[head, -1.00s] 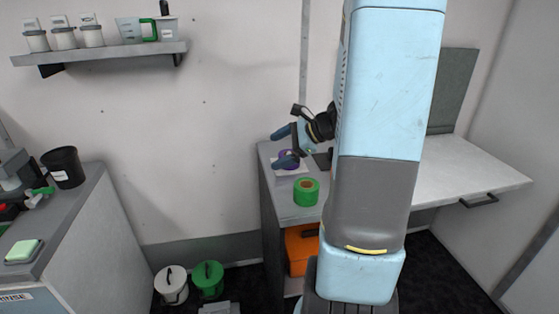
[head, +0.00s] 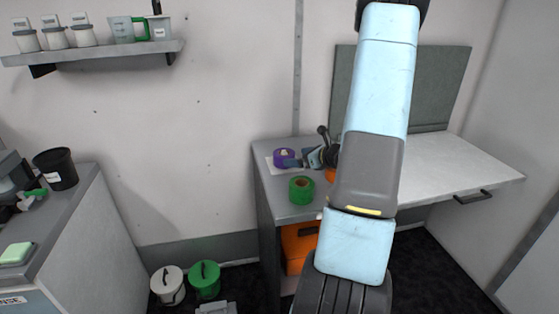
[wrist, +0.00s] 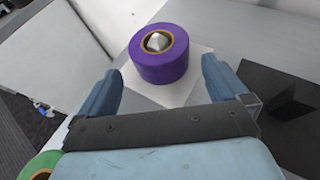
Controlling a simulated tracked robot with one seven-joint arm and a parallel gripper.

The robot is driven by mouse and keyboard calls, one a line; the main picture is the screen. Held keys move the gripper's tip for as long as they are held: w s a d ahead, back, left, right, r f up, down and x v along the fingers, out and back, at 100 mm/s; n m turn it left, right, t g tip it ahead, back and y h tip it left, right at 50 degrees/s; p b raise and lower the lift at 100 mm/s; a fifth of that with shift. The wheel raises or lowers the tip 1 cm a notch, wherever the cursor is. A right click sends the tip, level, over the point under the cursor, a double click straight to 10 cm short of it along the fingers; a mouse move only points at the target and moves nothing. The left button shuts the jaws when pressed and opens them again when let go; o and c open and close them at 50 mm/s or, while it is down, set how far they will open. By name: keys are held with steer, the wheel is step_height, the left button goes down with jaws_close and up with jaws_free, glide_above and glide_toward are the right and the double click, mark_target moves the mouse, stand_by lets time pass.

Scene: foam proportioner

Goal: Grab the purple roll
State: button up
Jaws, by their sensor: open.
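The purple roll (wrist: 159,55) lies flat on a white sheet (wrist: 183,92) on the grey worktop, with a pale pointed piece showing in its hole. In the head view the roll (head: 284,157) is at the back left of the worktop. My gripper (wrist: 160,82) is open, with one blue finger to each side in the wrist view. The roll is just ahead of the fingertips, roughly centred between them, and not held. In the head view my gripper (head: 296,160) is at the right side of the roll, partly hidden by my arm.
A green roll (head: 301,190) stands on the worktop in front of the purple one; its edge shows at lower left in the wrist view (wrist: 40,167). A dark flat object (wrist: 275,90) is to the right. An orange case (head: 298,245) is below.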

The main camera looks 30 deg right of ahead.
mark_target(284, 157)
steer(key=shift+x, duration=4)
steer(key=shift+c, duration=0.4)
steer(key=c, duration=0.7)
